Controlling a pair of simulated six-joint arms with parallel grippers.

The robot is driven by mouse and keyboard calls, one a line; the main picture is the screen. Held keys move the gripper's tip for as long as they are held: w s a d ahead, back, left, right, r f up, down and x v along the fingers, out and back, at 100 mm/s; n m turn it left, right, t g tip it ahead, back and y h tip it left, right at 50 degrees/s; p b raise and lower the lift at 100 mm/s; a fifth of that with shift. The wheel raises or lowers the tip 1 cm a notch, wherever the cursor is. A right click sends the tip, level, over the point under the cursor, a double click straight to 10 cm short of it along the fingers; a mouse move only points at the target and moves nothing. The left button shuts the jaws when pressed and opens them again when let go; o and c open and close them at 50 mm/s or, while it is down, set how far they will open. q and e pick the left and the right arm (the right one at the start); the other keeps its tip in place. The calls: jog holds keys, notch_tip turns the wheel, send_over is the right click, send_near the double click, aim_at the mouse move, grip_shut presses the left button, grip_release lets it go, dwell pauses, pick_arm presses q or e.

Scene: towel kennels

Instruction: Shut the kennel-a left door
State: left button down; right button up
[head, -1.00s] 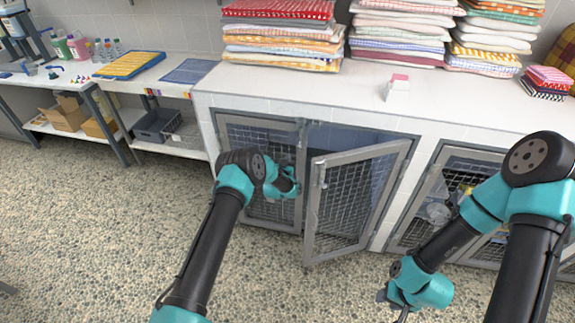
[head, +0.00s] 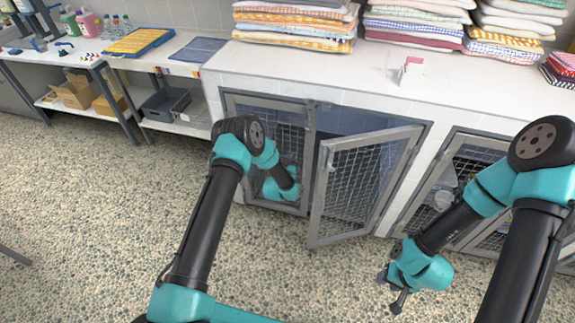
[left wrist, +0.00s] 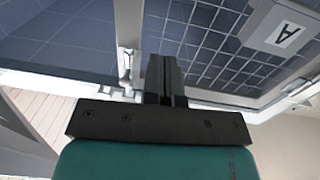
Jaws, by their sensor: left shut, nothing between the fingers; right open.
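The kennel-a left door (head: 288,122) is a grey-framed mesh door under the white counter. It stands in or very near its opening; I cannot tell whether it is fully shut. My left gripper (head: 294,192) is at the lower part of this door near its free edge, shut and empty; touch is unclear. In the left wrist view, the shut fingers (left wrist: 165,72) are in front of the mesh, and an upside-down "A" plate (left wrist: 285,35) is to their right. My right gripper (head: 390,290) is open and empty, low over the floor at the right.
The neighbouring right door (head: 318,205) stands swung outward, close to my left gripper. Another mesh kennel door (head: 425,200) is behind my right arm. Folded towels (head: 295,25) are stacked on the counter (head: 340,75).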

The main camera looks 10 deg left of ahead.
pick_arm(q)
jog(key=shift+s+a, duration=0.1)
jog(key=shift+s, duration=1.95)
jog(key=shift+f, duration=0.1)
jog(key=s+a+n+g+h, duration=0.1)
jog(key=s+g, duration=0.7)
jog(key=s, duration=1.1)
jog(key=s+a+f+n+g+h, duration=0.1)
jog(key=s+g, duration=0.8)
jog(key=s, duration=1)
jog(key=shift+s+a+n, duration=0.2)
jog(key=shift+a+n, duration=0.2)
jog(key=shift+a, duration=0.15)
